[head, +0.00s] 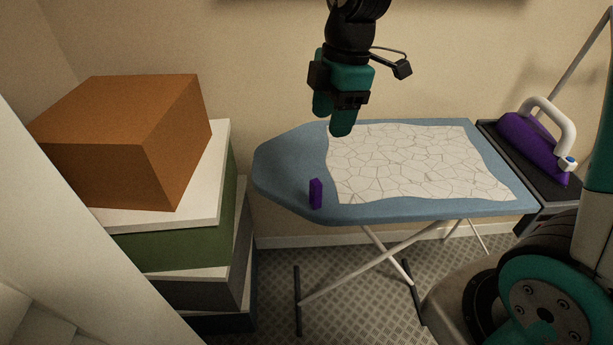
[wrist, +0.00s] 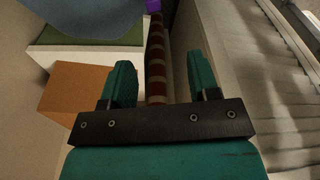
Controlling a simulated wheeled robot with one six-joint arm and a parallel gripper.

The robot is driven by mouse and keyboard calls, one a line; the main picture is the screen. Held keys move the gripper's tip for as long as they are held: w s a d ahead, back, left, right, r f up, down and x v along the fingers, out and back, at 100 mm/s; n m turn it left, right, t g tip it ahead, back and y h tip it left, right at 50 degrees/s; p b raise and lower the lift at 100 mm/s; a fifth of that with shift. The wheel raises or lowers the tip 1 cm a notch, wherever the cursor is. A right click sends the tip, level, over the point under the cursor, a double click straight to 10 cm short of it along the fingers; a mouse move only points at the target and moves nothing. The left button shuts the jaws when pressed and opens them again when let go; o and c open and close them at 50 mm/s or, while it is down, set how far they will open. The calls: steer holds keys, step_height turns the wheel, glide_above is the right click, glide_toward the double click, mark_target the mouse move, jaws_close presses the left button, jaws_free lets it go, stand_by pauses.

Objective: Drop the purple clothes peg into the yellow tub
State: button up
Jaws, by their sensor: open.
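The purple clothes peg (head: 315,193) stands as a small upright block on the blue ironing board (head: 285,172), near its front edge towards the rounded left end. A purple patch at the top edge of the wrist view (wrist: 153,5) may be the same peg; too little of it shows to be sure. My gripper (head: 331,118) hangs above the back of the board, higher than the peg and behind it. In the wrist view its green fingers (wrist: 160,68) are apart, with nothing held between them. No yellow tub can be seen in either view.
A white crack-patterned cloth (head: 410,160) covers much of the board. A purple iron (head: 530,145) rests on a dark stand at the right end. An orange box (head: 125,135) tops a stack left of the board. A brown striped strip (wrist: 156,60) lies beyond my fingers.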

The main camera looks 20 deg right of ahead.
mark_target(317, 182)
steer(key=shift+n, duration=0.3)
steer(key=f, duration=0.3)
steer(key=w+f, duration=0.1)
steer(key=f, duration=0.3)
steer(key=a+f+p, duration=0.1)
steer(key=f, duration=0.3)
steer(key=shift+w+f, duration=0.2)
steer(key=shift+f, duration=0.05)
steer(key=shift+s+a+f+p, duration=0.1)
steer(key=shift+a+f+p, duration=0.15)
steer(key=shift+f, duration=0.8)
steer(key=shift+s+a+f+p, duration=0.1)
steer(key=shift+f+p, duration=0.1)
steer(key=shift+f, duration=0.8)
steer(key=shift+s+a+f+p, duration=0.1)
steer(key=shift+a+f+p, duration=0.15)
steer(key=shift+f, duration=0.8)
steer(key=shift+c, duration=0.2)
jaws_close()
